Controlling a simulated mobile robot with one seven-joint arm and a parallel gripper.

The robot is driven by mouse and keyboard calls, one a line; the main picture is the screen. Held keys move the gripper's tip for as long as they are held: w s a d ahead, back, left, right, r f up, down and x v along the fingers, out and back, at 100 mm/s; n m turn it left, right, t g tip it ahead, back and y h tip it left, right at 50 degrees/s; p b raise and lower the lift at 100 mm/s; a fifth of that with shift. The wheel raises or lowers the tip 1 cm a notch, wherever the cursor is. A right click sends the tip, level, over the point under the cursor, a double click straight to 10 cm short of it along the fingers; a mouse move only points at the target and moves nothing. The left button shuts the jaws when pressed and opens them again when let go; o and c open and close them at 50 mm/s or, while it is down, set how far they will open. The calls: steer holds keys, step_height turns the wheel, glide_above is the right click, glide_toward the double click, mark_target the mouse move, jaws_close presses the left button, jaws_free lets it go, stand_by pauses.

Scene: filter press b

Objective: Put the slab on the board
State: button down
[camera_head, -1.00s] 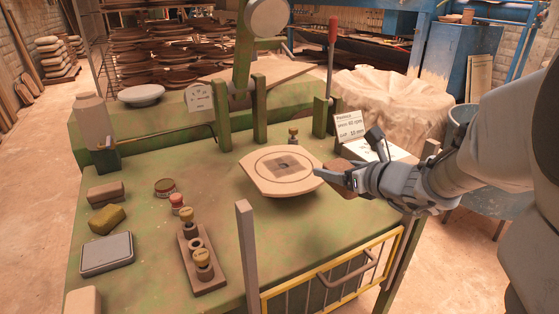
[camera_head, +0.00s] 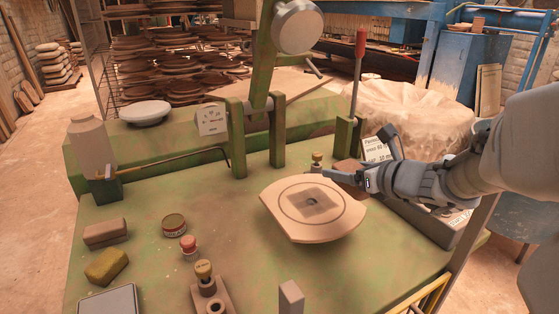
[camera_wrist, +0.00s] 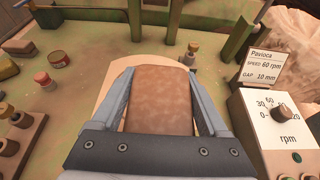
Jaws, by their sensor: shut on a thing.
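My gripper (camera_head: 345,173) is shut on the slab (camera_head: 348,165), a reddish-brown clay block. In the wrist view the slab (camera_wrist: 160,100) fills the space between the two fingers. The board (camera_head: 275,215) is pale, with two curved and two cut sides, and has a ring, a darker square and a small dark centre mark. It sits on the green bench. The slab appears at the board's far right edge in the head view; its height above it is unclear. In the wrist view the slab and gripper hide most of the board (camera_wrist: 103,80).
A control box (camera_wrist: 282,125) with a knob and a sign (camera_wrist: 262,67) stand to the right. Tins, a sponge (camera_head: 106,266) and a brick (camera_head: 105,232) lie left. Green posts and a red-handled lever (camera_head: 358,70) rise behind.

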steer(key=b, duration=0.4)
glide_above(306, 196)
step_height(306, 196, down, 7)
steer(key=shift+w+f, duration=0.1)
steer(key=shift+f+b, duration=1.15)
steer(key=shift+f, duration=0.65)
steer(key=shift+f, duration=0.15)
jaws_free()
steer(key=shift+f, duration=0.1)
